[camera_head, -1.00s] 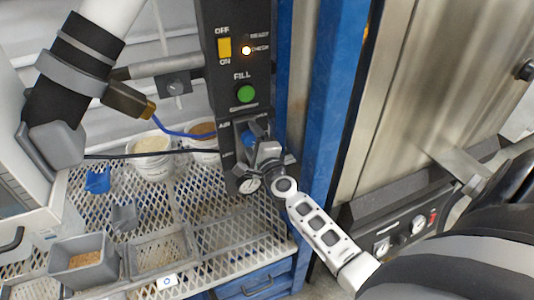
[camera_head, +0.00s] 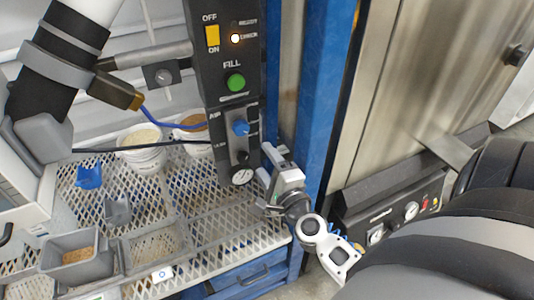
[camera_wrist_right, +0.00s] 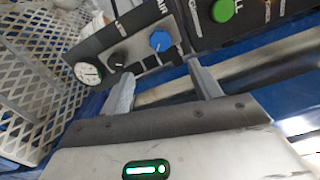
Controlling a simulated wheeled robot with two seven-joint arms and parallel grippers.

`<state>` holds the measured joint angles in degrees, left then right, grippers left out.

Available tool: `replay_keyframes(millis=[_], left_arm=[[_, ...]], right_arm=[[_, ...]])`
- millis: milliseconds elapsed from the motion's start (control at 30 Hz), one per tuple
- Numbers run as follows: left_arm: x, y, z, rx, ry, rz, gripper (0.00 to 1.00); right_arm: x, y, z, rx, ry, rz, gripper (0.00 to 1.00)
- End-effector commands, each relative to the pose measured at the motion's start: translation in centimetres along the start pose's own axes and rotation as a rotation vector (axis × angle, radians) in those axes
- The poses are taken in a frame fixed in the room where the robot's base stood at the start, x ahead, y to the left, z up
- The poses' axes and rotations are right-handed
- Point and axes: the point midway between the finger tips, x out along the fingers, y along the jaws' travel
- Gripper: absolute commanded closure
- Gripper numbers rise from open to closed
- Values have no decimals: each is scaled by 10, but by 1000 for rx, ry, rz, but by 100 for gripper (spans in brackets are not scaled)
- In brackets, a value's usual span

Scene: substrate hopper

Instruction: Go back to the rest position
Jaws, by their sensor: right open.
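My right gripper (camera_head: 266,165) is open and empty, just right of the black control panel's lower end (camera_head: 224,160), apart from its blue knob (camera_head: 240,128). In the right wrist view the two fingers of my right gripper (camera_wrist_right: 164,82) point toward the panel, with the blue knob (camera_wrist_right: 160,41) beyond and between them, nothing held. A round gauge (camera_head: 241,176) and black knob (camera_head: 241,158) sit below the blue knob. The green FILL button (camera_head: 235,83) and yellow switch (camera_head: 212,36) are higher up. A lamp (camera_head: 235,38) is lit. My left gripper is not in view.
A blue post (camera_head: 318,110) and a steel cabinet (camera_head: 400,100) stand to the right. A perforated shelf (camera_head: 205,238) holds white tubs (camera_head: 142,155) and a grey bin (camera_head: 78,262).

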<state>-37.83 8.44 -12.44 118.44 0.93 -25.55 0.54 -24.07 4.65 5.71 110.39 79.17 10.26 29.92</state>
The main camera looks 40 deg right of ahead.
Motion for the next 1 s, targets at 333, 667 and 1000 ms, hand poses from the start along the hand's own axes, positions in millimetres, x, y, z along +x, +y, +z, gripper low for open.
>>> replay_keyframes(millis=[333,667,1000], left_arm=[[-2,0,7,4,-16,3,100],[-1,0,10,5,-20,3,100],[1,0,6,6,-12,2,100]], right_arm=[[0,1,2,-12,-7,3,37],[-63,66,91,-839,-446,132,37],[-148,138,111,-1713,-868,209,37]])
